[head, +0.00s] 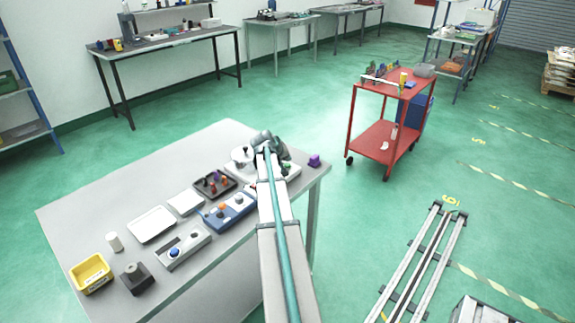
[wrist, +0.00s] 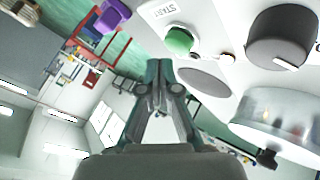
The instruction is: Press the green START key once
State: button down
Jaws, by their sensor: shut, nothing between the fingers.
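The green START key (wrist: 180,40) is a round button on a light panel (wrist: 215,15) in the wrist view, beside the printed word START. My gripper (wrist: 158,66) is shut and empty. In the wrist picture its fingertips are just below and left of the key, and they look apart from it; the exact gap cannot be told. In the head view my arm reaches to the far right end of the grey table, where the light panel (head: 292,173) is partly hidden by it. I cannot make out the key clearly there.
A dark knob (wrist: 277,38) and a metal cylinder (wrist: 275,120) are right of the key. A purple object (head: 314,160) lies at the table corner. A blue box (head: 229,212), a dark tray (head: 214,184) and a yellow bin (head: 91,273) stand left on the grey table (head: 70,212).

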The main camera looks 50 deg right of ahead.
aim_at(287, 165)
jog(key=shift+r+p, duration=1.1)
jog(key=shift+r, duration=1.45)
